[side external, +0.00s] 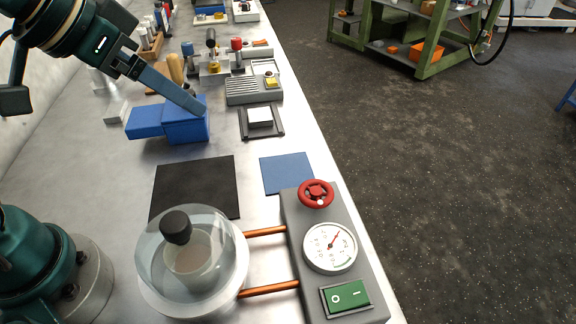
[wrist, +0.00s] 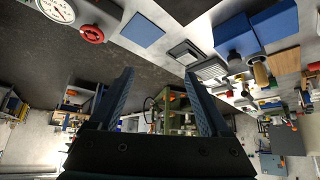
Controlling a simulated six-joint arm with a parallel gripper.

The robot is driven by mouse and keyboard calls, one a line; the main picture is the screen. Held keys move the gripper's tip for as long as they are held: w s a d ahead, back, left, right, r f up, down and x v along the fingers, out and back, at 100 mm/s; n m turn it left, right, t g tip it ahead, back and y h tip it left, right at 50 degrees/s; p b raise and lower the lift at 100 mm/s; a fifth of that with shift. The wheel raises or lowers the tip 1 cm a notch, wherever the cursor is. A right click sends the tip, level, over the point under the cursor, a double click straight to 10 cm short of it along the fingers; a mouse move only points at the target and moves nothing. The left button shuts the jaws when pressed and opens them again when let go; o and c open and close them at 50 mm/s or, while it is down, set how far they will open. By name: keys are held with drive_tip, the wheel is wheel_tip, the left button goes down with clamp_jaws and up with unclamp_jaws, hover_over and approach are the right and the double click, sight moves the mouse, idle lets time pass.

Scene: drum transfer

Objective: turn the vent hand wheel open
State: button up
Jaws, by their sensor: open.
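The red vent hand wheel (side external: 316,194) sits on top of the grey control box (side external: 294,222) at the bench's right edge, beside a round dial gauge (side external: 330,247). In the wrist view the wheel (wrist: 92,34) shows at the upper left, next to the gauge (wrist: 56,10). My gripper (side external: 200,110) is at the upper left in the side view, over the blue block, well away from the wheel. In the wrist view its two fingers (wrist: 160,90) are spread apart with nothing between them.
A glass dome (side external: 152,262) with a cup inside joins the box by two copper pipes (side external: 266,232). A green rocker switch (side external: 345,296) is on the box. A blue block (side external: 186,128), black mat (side external: 170,190) and blue mat (side external: 284,174) lie behind.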

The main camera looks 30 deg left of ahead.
drive_tip(key=s+a+f+g, duration=0.1)
drive_tip(key=s+a+f, duration=0.1)
drive_tip(key=s, duration=0.5)
drive_tip(key=shift+s+a+f+m+g+y, duration=0.3)
drive_tip(key=shift+f+y, duration=0.1)
drive_tip(key=shift+f, duration=0.15)
drive_tip(key=shift+s+a+f+n, duration=0.15)
drive_tip(key=shift+s+f+n, duration=0.05)
drive_tip(key=shift+f+n, duration=0.8)
